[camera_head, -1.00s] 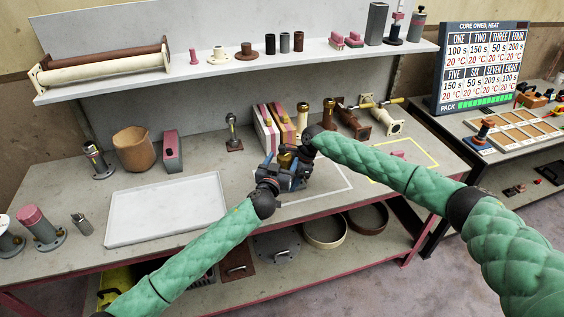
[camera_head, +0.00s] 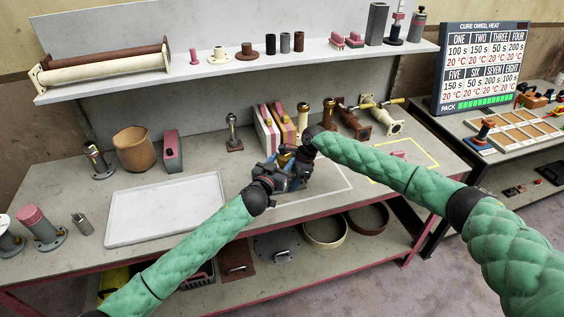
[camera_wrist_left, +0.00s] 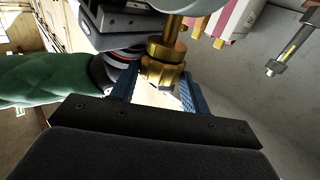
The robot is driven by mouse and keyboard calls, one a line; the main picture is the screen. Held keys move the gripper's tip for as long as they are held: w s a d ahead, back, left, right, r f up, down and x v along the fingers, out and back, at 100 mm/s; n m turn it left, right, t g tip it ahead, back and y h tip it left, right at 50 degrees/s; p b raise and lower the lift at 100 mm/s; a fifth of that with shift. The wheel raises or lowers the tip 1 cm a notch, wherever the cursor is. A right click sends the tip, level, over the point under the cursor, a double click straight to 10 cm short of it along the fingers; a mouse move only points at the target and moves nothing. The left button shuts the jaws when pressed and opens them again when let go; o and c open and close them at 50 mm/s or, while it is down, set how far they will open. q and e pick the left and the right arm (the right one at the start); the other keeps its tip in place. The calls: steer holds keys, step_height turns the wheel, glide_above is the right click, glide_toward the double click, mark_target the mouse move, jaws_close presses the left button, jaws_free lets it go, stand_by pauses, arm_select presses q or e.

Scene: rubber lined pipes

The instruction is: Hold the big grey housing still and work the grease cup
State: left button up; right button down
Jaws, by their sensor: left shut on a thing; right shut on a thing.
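The grease cup (camera_wrist_left: 162,68) is a brass-gold piece with a stepped, lobed cap. In the left wrist view it sits between the blue fingers of my left gripper (camera_wrist_left: 160,85), which is shut on it. A rounded grey body, the housing (camera_wrist_left: 188,5), shows above the cup at the top edge; most of it is out of frame. In the head view my left gripper (camera_head: 282,160) and my right gripper (camera_head: 302,158) meet close together over the bench and largely cover the housing. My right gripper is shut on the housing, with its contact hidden.
A white tray (camera_head: 165,210) lies left of the grippers. A shelf (camera_head: 215,68) runs above the bench. The bench's front edge is near.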

arm_select(q)
steer(key=o, duration=1)
steer(key=v, duration=1.2)
steer(key=shift+a, duration=0.1)
